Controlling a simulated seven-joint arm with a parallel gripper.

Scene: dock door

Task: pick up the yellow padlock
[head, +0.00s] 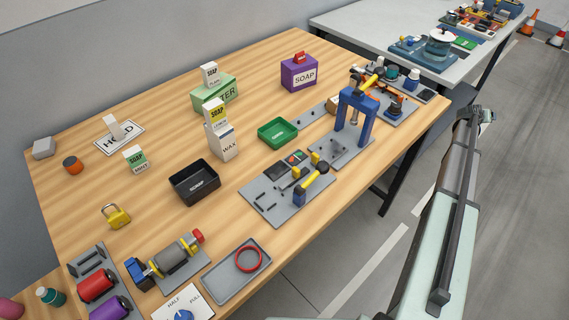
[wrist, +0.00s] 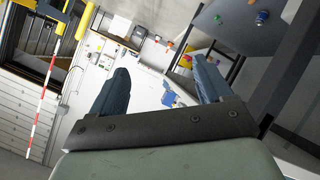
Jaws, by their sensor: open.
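The yellow padlock (head: 118,217) lies on the wooden table at the left front in the head view, with its shackle toward the upper left. Nothing covers it. My gripper shows in the wrist view (wrist: 160,90) with its two dark fingers apart and nothing between them. In the head view my arm extends along the right, off the table's right edge, far from the padlock. The padlock cannot be made out in the wrist view.
A black scrap bin (head: 194,182) stands right of the padlock. A roller fixture (head: 172,262) and a rack with red and purple cylinders (head: 95,285) are in front of it. A grey tray (head: 236,270) holds a red ring. Bare wood (head: 75,205) lies left of the padlock.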

